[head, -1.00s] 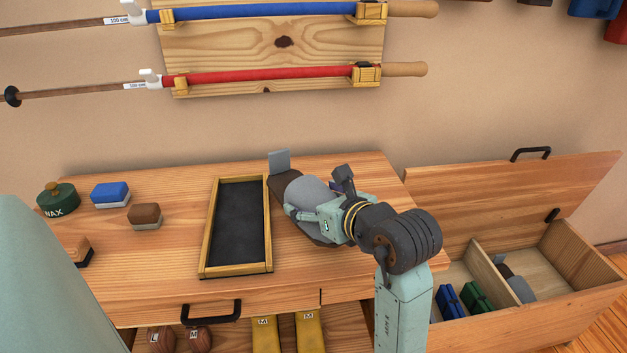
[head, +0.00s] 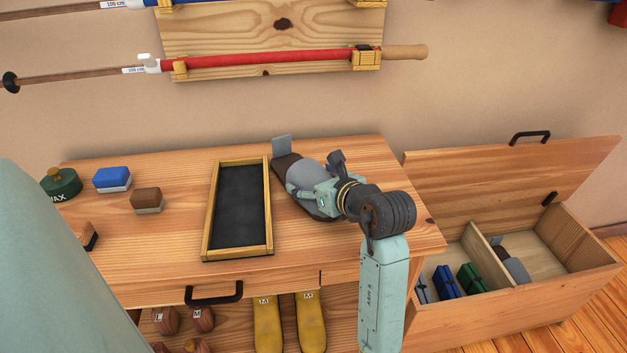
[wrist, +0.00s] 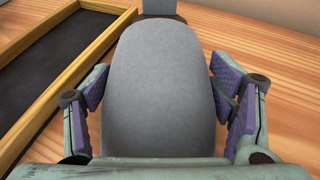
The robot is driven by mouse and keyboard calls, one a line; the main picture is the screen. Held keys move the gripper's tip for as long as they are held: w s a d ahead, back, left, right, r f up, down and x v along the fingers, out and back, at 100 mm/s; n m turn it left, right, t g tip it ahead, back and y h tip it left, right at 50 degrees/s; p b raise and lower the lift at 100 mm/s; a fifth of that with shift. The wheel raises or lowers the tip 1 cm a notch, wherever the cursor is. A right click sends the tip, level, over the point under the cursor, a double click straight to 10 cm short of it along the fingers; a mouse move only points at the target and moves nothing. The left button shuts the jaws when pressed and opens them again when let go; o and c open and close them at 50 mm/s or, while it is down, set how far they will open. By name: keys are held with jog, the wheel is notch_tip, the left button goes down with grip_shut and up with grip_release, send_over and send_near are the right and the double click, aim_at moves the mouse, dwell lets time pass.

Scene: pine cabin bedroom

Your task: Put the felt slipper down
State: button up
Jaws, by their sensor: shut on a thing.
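The felt slipper (head: 303,172) has a grey felt upper, a dark brown footbed and a grey upright tab at its far end. It is at the right part of the table top (head: 170,240), beside the black-floored tray. My gripper (head: 318,188) is shut on its grey upper. In the wrist view the slipper (wrist: 160,85) fills the middle, with a purple-padded finger of my gripper (wrist: 160,92) on each side.
The wood-rimmed tray (head: 268,205) is empty, just left of the slipper. A wax tin (head: 61,183), a blue block (head: 112,178) and a brown block (head: 147,199) stand further left. An open bench (head: 560,300) at right holds a similar grey slipper (head: 517,270) and several blocks.

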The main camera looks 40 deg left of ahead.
jog(key=shift+f, duration=0.2)
jog(key=o, duration=1.2)
jog(key=shift+r, duration=0.3)
jog(key=b+v, duration=0.1)
jog(key=v, duration=1)
jog(key=shift+d, duration=0.2)
jog(key=shift+s+d+r, duration=0.15)
jog(key=shift+d, duration=0.05)
